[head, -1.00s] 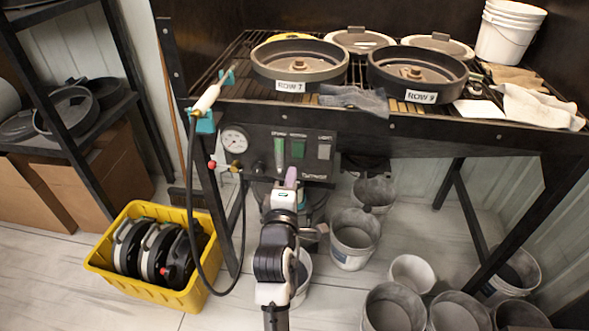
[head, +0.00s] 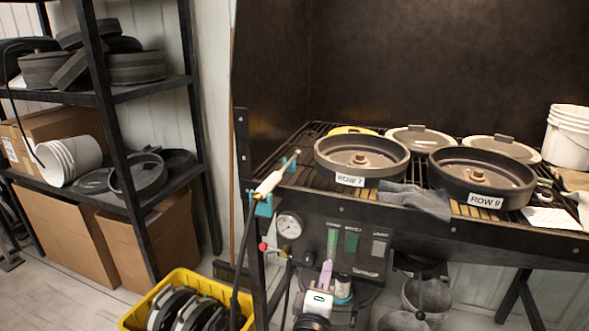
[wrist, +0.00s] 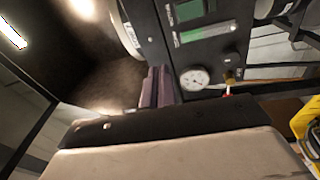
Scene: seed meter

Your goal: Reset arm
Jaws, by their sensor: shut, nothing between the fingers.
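My arm enters the head view from the bottom edge, in front of the bench's control panel. My gripper (head: 326,273) points up and away, its purple-grey fingers shut with nothing between them. In the wrist view the closed fingers (wrist: 157,86) stand beside the dark control panel (wrist: 205,40). The panel, also in the head view (head: 345,243), carries a round gauge (head: 289,225) and green indicators. Most of my arm is below the head picture. I cannot tell how far the fingertips are from the panel.
Seed pans labelled ROW 7 (head: 361,155) and ROW 9 (head: 481,178) sit on the bench grate. A white-handled wand (head: 271,182) with a hose hangs at the bench's left post. A yellow crate (head: 192,279) stands on the floor. A loaded shelf (head: 150,88) is at left.

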